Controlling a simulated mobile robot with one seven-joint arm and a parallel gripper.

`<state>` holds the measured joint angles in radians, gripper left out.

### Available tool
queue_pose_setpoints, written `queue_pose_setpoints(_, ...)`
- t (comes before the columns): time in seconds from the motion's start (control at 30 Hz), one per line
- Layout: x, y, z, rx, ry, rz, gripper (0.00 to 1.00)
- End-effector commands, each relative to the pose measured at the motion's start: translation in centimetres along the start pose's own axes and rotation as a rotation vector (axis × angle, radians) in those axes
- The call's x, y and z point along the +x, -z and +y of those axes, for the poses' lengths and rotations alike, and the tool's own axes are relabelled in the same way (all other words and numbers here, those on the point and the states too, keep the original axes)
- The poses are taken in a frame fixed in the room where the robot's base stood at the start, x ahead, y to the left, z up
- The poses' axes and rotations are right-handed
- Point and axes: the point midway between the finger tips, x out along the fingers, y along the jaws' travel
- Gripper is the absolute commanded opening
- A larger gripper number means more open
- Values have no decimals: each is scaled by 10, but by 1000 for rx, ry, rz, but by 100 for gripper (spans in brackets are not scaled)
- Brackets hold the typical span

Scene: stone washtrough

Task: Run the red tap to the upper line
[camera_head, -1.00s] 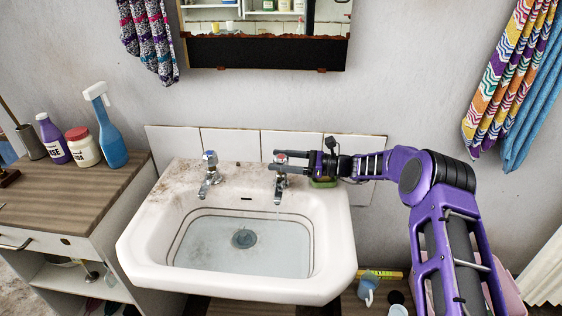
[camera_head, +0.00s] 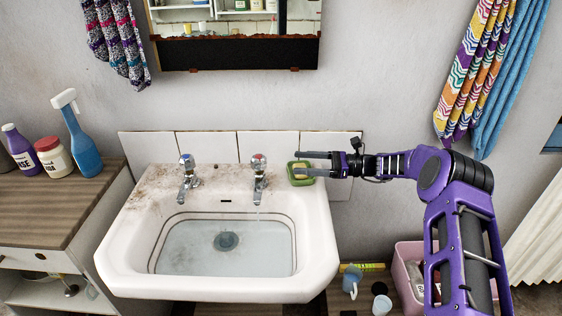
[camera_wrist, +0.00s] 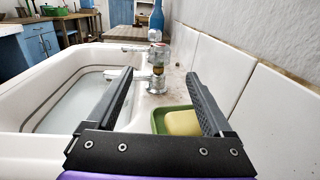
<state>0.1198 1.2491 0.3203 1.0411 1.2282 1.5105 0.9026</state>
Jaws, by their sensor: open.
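The red tap (camera_head: 258,174) is the right one on the sink's back ledge. A thin stream of water (camera_head: 258,212) falls from its spout. The basin holds water (camera_head: 190,250). Two dark lines (camera_head: 225,214) run round its inner wall; the water surface lies near the lower one, below the upper one. My gripper (camera_head: 304,163) is open and empty to the right of the red tap, apart from it, above the green soap dish. In the wrist view the red tap (camera_wrist: 158,78) shows ahead between the fingers.
The blue tap (camera_head: 187,176) stands left on the ledge. The green dish (camera_head: 301,181) holds yellow soap (camera_wrist: 183,122) under my fingers. Tiles (camera_head: 208,147) and a mirror cabinet (camera_head: 235,52) are behind. A counter with bottles (camera_head: 85,155) is left; a pink crate (camera_head: 408,265) is below right.

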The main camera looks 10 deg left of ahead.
Motion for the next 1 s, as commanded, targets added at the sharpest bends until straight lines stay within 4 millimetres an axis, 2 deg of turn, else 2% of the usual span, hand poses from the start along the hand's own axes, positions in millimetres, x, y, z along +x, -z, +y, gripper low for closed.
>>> queue_pose_setpoints(0.03,-12,0,0,0,2,-1,85)
queue_pose_setpoints(0.1,-22,0,0,1,2,-1,85)
queue_pose_setpoints(0.3,-41,0,0,0,0,0,85)
queue_pose_setpoints(0.87,-43,0,0,-2,-1,5,85)
queue_pose_setpoints(1.0,-36,0,1,-55,-10,118,85)
